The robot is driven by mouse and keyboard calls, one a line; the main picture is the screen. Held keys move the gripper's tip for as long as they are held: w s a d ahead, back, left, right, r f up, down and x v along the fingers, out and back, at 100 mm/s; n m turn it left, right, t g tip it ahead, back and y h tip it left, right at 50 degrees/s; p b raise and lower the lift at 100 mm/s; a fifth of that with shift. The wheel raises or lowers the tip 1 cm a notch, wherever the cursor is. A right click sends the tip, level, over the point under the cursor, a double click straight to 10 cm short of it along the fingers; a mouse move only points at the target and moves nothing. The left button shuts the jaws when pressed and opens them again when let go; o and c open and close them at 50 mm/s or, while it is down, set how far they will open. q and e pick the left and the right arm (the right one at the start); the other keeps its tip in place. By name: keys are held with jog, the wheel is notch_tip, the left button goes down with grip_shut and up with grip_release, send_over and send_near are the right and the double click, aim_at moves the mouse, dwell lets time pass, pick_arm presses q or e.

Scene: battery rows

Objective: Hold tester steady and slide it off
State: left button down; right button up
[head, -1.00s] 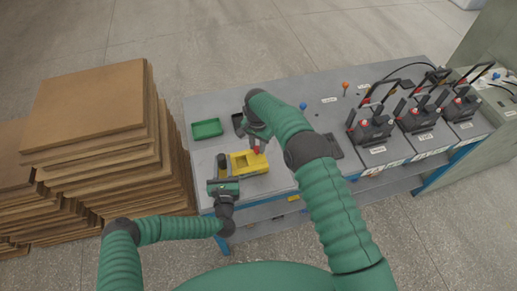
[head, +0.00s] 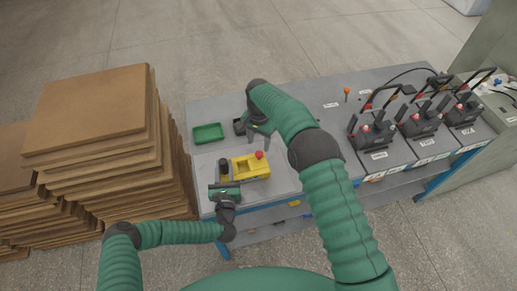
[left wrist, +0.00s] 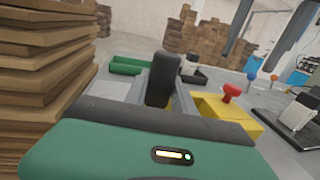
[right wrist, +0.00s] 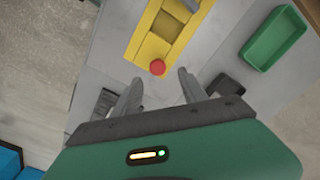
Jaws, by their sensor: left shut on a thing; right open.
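The yellow tester (head: 240,168) lies on the bench, with a red knob (head: 260,155) at its right end and a black upright grip (head: 223,165) at its left. My left gripper (left wrist: 160,85) is shut on the black grip; the grip hides part of the yellow body in the left wrist view. My right gripper (head: 259,141) is open and empty just beyond the red knob, apart from it. In the right wrist view the red knob (right wrist: 157,67) shows ahead of the gap between the open fingers.
A green tray (head: 208,132) and a small dark box (head: 239,126) stand behind the tester. Black units with handles and cables (head: 373,136) fill the bench's right side. Stacked brown boards (head: 85,110) rise close to its left edge.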

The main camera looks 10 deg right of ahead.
aim_at(258, 152)
notch_tip(258, 152, up, 6)
jog(key=shift+r, duration=0.2)
pick_arm(q)
jog(key=shift+a, duration=0.1)
jog(key=c, duration=1)
grip_release()
jog(key=shift+o, duration=0.2)
jog(key=s, duration=1.2)
jog(key=shift+a+f, duration=0.1)
